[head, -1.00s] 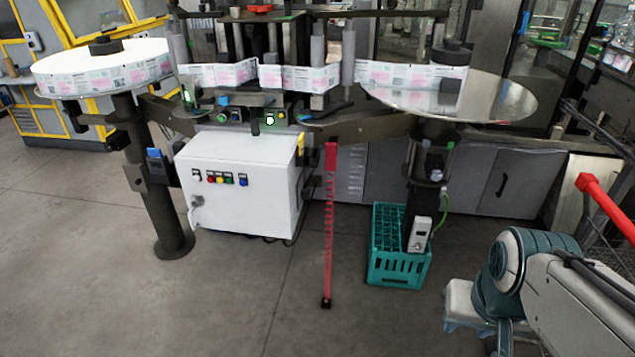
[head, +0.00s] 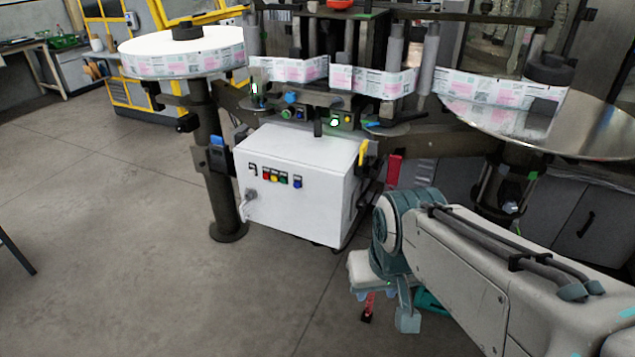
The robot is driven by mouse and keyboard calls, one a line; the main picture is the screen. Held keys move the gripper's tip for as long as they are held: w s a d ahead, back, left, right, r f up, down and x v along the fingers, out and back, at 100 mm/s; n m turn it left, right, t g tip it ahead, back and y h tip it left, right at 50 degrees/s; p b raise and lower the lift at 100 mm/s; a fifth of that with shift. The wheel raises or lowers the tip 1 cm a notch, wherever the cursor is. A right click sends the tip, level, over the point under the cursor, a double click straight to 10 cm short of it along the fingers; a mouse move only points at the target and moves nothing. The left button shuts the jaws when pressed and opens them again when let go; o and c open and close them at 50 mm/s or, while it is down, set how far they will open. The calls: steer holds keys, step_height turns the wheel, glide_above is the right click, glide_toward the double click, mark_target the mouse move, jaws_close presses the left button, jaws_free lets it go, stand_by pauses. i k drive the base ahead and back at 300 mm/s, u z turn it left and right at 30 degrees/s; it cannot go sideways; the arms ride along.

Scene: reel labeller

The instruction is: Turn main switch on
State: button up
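The reel labeller's white control box (head: 295,200) stands below the label web. Its front face has a row of small coloured buttons (head: 274,177), red, yellow, green and blue, with a small dark-and-white control (head: 252,168) at their left. A grey knob-like fitting (head: 251,195) sits lower on the left of that face. Which of these is the main switch is too small to tell. My gripper (head: 400,308) hangs low to the right of the box, apart from it, at the end of my arm. Its fingers are small and partly hidden, so their opening is unclear.
A white label reel (head: 180,60) on a dark post (head: 214,170) stands left of the box. A round metal plate (head: 590,125) is at the right. A yellow handle (head: 362,153) is by the box's right edge. The floor in front is clear.

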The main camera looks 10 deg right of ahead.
mark_target(361, 204)
steer(key=u, duration=0.1)
steer(key=i, duration=0.6)
steer(key=z, duration=0.6)
steer(key=i, duration=0.5)
steer(key=z, duration=0.5)
